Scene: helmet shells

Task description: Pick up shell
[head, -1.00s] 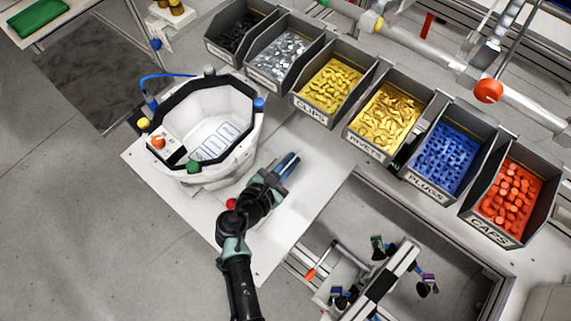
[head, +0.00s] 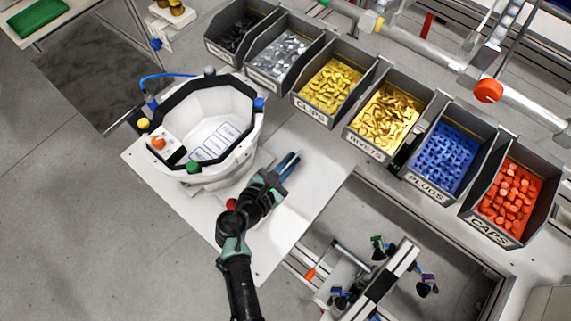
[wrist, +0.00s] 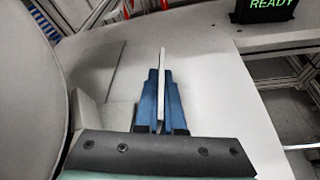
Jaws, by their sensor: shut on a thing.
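My gripper (head: 287,167) is low over the right part of the white work board (head: 318,190), to the right of the white tub-like fixture (head: 250,140). In the wrist view its blue fingers (wrist: 162,100) are closed on a thin white piece (wrist: 162,62), which stands up edge-on between them and extends past the tips. Its full shape does not show, so I cannot tell whether it is the shell. No other clear shell shows. The fixture's curved white wall (wrist: 28,95) fills the left of the wrist view.
Bins of small parts stand in a row behind the board, including clips (head: 328,84), rivets (head: 385,115), plugs (head: 447,158) and caps (head: 511,193). Coloured knobs ring the fixture. A black READY display (wrist: 268,10) is at top right. Bare board surrounds my gripper.

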